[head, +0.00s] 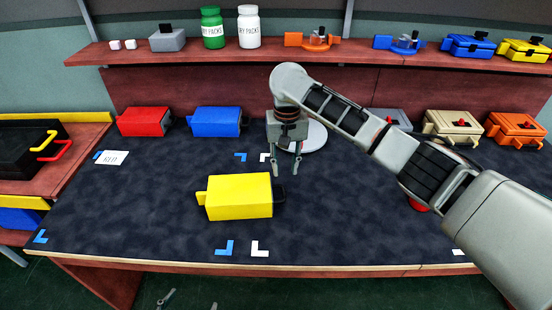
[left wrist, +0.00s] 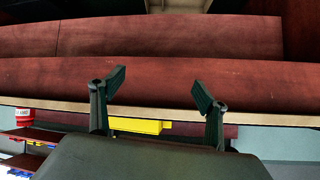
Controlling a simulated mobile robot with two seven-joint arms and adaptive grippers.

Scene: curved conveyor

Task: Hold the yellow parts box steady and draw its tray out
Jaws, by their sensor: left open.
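The yellow parts box (head: 238,197) lies on the dark mat in the middle of the table. My left gripper (head: 190,302) shows only as fingertips at the bottom edge, in front of the table. In the left wrist view its jaws (left wrist: 160,92) are open and empty.
Red (head: 143,121) and blue (head: 215,121) boxes stand behind on the left; tan (head: 453,129) and orange (head: 514,129) boxes on the right. A round pale disc (head: 314,137) lies behind my right gripper. A shelf (head: 250,52) runs across the back. The mat's front left is clear.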

